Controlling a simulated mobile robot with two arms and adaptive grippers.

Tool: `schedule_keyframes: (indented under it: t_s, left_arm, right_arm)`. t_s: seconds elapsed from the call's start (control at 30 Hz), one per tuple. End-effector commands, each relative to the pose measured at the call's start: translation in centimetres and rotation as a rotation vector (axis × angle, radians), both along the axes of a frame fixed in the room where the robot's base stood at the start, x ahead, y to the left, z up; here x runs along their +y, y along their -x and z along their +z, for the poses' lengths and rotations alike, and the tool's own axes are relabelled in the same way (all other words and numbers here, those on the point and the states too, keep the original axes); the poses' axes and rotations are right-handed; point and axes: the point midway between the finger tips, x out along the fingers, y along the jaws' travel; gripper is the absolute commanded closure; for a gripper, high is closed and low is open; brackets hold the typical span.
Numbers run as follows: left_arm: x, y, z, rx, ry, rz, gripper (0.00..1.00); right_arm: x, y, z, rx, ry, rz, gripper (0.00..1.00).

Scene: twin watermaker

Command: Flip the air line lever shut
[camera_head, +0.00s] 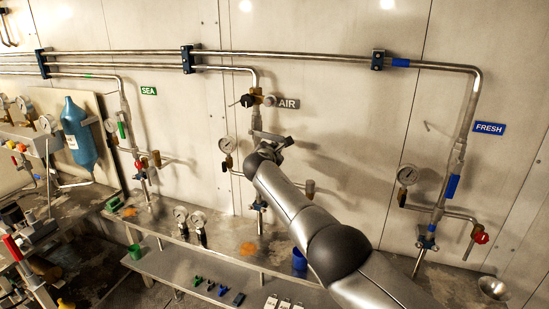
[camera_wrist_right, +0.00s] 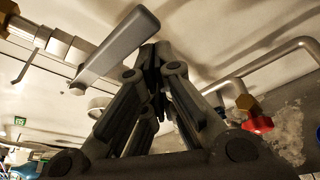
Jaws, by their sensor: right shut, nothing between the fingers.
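The air line (camera_head: 254,80) drops down the wall beside the AIR sign (camera_head: 288,103). A flat grey lever (camera_wrist_right: 118,48) shows large in the right wrist view, slanting from upper right to lower left, beside a metal fitting (camera_wrist_right: 62,46). My right gripper (camera_head: 280,143) is at the air line below the sign, and its arm hides part of the pipe. In the wrist view its fingers (camera_wrist_right: 152,62) are shut and empty, with the lever just to their left. I cannot tell whether they touch. My left gripper is not in view.
A gauge (camera_head: 227,145) hangs left of the air line. The FRESH line (camera_head: 461,130) with a red knob (camera_head: 480,236) stands right, and the SEA line (camera_head: 123,95) left. A bench (camera_head: 190,235) below holds gauges and a blue cup (camera_head: 299,260).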

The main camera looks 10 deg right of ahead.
Motion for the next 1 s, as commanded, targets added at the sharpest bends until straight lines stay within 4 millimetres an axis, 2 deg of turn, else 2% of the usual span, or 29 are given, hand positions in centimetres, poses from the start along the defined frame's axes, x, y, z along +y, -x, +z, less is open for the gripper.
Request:
schedule_keyframes:
  t_s: [0.4, 1.0]
  left_arm:
    - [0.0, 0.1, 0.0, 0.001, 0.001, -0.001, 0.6]
    - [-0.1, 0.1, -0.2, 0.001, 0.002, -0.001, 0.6]
  right_arm:
    - [0.3, -0.2, 1.4, -0.003, 0.001, -0.001, 1.0]
    - [0.1, -0.3, 1.3, -0.006, 0.002, 0.0, 1.0]
